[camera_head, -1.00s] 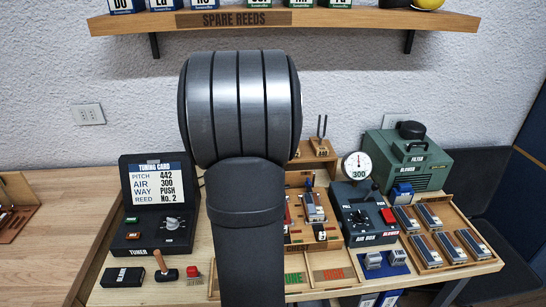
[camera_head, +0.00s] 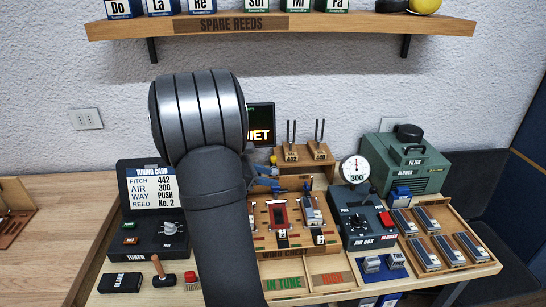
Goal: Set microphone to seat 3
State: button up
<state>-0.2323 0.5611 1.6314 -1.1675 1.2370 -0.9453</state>
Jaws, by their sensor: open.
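The wind chest (camera_head: 262,243) stands mid-table, its left part hidden behind my arm. On it sit a red-framed reed piece (camera_head: 278,214) and a grey metal reed piece (camera_head: 311,210). A small dark-blue upright piece (camera_head: 307,188) stands behind the grey one; it may be the microphone, but it is too small to be sure. A blue part (camera_head: 265,182) shows beside my arm above the chest's back; I cannot tell what it belongs to. No seat numbers are readable. My gripper is hidden behind my arm, and I cannot make out its fingers.
The tuner (camera_head: 150,250) with its tuning card is left. Tuning forks on a wooden block (camera_head: 305,154) and a lit display (camera_head: 261,122) stand behind. The air box (camera_head: 360,225), gauge (camera_head: 355,166), green blower (camera_head: 412,170) and reed tray (camera_head: 478,222) are right. A shelf (camera_head: 345,24) hangs above.

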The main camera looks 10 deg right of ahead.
aim_at(274, 157)
jog(key=a+n+t, duration=0.2)
jog(key=a+t, duration=0.1)
jog(key=a+f+n+t+h, duration=0.1)
jog(key=a+n+t, duration=0.1)
jog(key=t, duration=0.1)
jog(key=a+f+n+t, duration=0.1)
jog(key=a+n+t, duration=0.1)
jog(key=a+t, duration=0.1)
jog(key=shift+w+a+n, duration=0.25)
jog(key=shift+a+n, duration=0.05)
jog(key=shift+a, duration=0.05)
jog(key=x, duration=1.7)
jog(key=shift+d+r, duration=0.15)
jog(key=shift+r, duration=0.05)
grip_shut()
